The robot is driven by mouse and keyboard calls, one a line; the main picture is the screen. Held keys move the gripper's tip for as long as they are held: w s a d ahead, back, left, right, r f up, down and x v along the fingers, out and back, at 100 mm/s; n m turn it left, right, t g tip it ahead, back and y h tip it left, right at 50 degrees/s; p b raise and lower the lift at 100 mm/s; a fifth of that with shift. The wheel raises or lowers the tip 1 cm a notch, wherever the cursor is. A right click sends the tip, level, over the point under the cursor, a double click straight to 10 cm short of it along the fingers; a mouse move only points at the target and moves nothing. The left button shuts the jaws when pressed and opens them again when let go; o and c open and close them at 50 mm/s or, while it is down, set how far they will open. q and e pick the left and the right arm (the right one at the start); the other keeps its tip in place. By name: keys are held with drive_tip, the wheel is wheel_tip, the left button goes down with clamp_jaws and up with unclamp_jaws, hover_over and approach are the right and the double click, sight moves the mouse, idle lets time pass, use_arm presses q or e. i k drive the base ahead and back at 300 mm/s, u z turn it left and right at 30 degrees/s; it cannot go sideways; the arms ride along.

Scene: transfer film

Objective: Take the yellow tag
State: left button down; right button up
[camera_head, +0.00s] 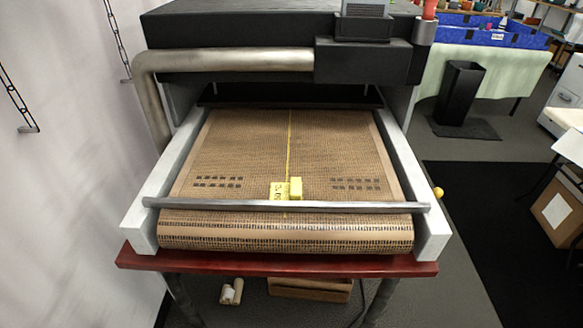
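A yellow tag (280,190) with dark markings lies on the brown mesh conveyor belt (230,140), near the belt's front and close to its middle. A small yellow block (295,187) is at the tag's right side; I cannot tell whether it is part of the tag or a separate piece. A thin yellow line runs along the belt behind them. Neither of my grippers shows in the head view.
A grey metal bar (350,207) crosses the belt just in front of the tag. Silver side rails (408,170) flank the belt. A black machine housing with a metal pipe (230,61) stands over the back. A red table edge (280,265) is below.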

sight(293, 191)
drive_tip(key=k, duration=0.5)
drive_tip(key=z, duration=2.1)
drive_tip(key=i, duration=1.5)
drive_tip(key=u, duration=2.05)
